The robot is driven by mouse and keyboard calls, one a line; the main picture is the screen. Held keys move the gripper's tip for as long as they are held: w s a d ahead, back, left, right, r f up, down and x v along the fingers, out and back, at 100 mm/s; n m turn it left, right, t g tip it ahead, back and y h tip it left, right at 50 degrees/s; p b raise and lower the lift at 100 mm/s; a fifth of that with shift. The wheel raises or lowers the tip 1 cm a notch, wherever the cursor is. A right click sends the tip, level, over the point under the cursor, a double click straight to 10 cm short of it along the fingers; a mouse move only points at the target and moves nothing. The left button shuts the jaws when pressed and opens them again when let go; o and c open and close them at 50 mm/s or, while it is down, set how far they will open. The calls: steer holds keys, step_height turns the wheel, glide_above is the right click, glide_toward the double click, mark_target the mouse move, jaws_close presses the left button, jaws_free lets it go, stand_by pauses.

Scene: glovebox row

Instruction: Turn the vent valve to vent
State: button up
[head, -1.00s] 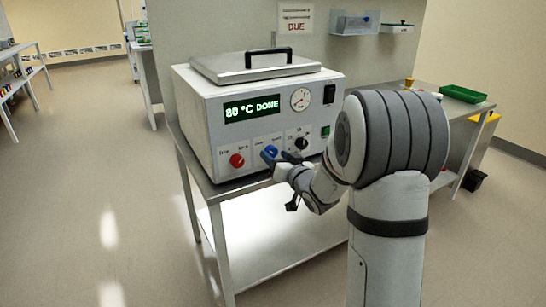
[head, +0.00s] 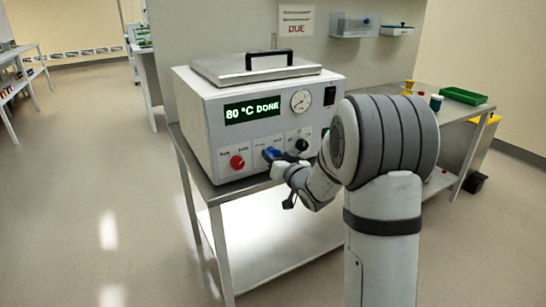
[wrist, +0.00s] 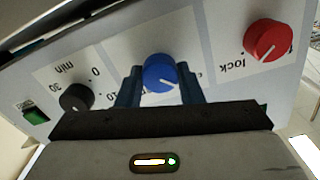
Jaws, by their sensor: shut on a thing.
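The blue knob (wrist: 160,72) sits on the front panel of the white oven (head: 205,125), between a red knob and a black knob. It also shows in the head view (head: 268,154), partly covered by my gripper. Its white pointer line runs toward the lower right in the wrist view. My gripper (wrist: 160,80) is shut on the blue knob, one blue-grey finger at each side. The lettering around this knob is largely hidden or too small to read.
The red knob (wrist: 269,40) marked "lock" and the black timer knob (wrist: 76,97) are close on either side. The oven stands on a metal table (head: 205,190). A green tray (head: 463,95) lies on the bench to the right.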

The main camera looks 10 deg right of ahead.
stand_by(0.3)
steer(key=m+p, duration=0.4)
steer(key=m, duration=0.5)
steer(key=shift+m, duration=0.3)
steer(key=m+p, duration=0.1)
steer(key=m, duration=0.3)
steer(key=shift+p, duration=0.35)
steer(key=shift+f+m+p, duration=0.1)
steer(key=shift+m+p, duration=0.65)
steer(key=shift+m, duration=1.35)
steer(key=shift+f, duration=0.1)
